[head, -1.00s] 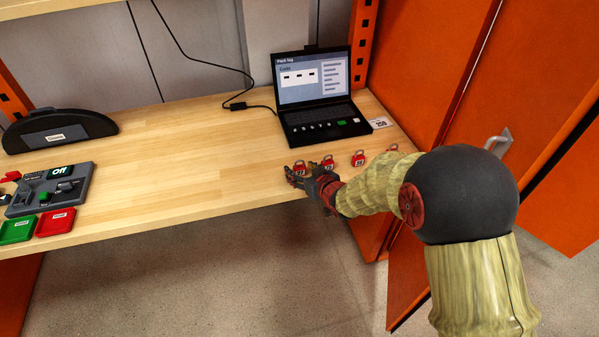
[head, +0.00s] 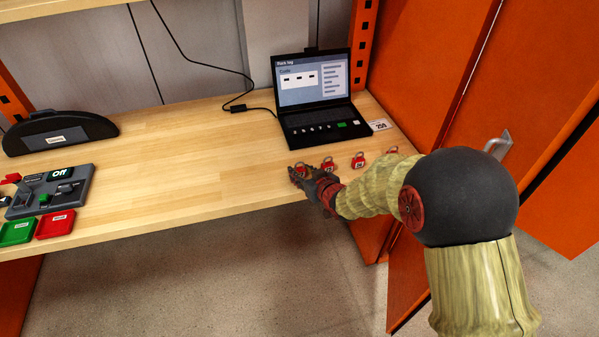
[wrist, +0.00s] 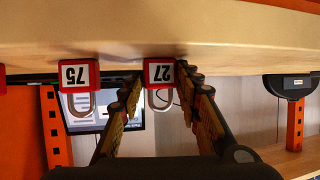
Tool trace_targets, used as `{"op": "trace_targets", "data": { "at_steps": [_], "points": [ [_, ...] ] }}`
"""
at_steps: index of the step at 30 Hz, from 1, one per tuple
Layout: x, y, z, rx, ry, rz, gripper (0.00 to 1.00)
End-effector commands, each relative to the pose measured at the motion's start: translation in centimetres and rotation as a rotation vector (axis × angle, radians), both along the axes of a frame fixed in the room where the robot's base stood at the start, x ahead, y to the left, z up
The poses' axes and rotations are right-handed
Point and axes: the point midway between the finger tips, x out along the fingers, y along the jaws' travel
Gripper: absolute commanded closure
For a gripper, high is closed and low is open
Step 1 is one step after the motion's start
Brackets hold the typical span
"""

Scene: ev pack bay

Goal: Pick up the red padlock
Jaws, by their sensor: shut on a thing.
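Several red padlocks with white number labels stand in a row on the wooden bench along its front right part. The leftmost red padlock (head: 301,167), labelled 27, also shows in the wrist view (wrist: 160,72), where the picture is upside down. My gripper (head: 297,172) is shut on this padlock at the bench's front edge, with one finger on each side of its body in the wrist view. In the head view the fingers hide most of it. The padlock labelled 75 (wrist: 77,75) stands beside it, apart from the fingers; it also shows in the head view (head: 327,164).
Another red padlock (head: 358,160) stands further right, and one more is partly behind my arm. A black laptop (head: 316,110) stands behind the row. A grey control box (head: 50,190), green tray (head: 16,232) and red tray (head: 55,224) are at left. The bench middle is clear.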

Motion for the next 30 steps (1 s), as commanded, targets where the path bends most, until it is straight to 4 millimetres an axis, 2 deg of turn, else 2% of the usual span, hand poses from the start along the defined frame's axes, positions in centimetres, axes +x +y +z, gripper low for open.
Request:
{"op": "trace_targets", "data": {
  "at_steps": [11, 16, 19, 27, 30],
  "points": [
    [0.0, 0.0, 0.4, 0.000, -0.001, 0.000, 0.93],
    [0.0, 0.0, 2.1, 0.000, -0.002, 0.000, 0.93],
    [0.0, 0.0, 3.8, -0.001, -0.003, 0.001, 0.93],
    [-4.2, -2.6, 9.6, 0.001, -0.004, -0.003, 0.93],
    [-6.3, -3.9, 10.6, 0.000, -0.001, -0.003, 0.93]
  ]
}}
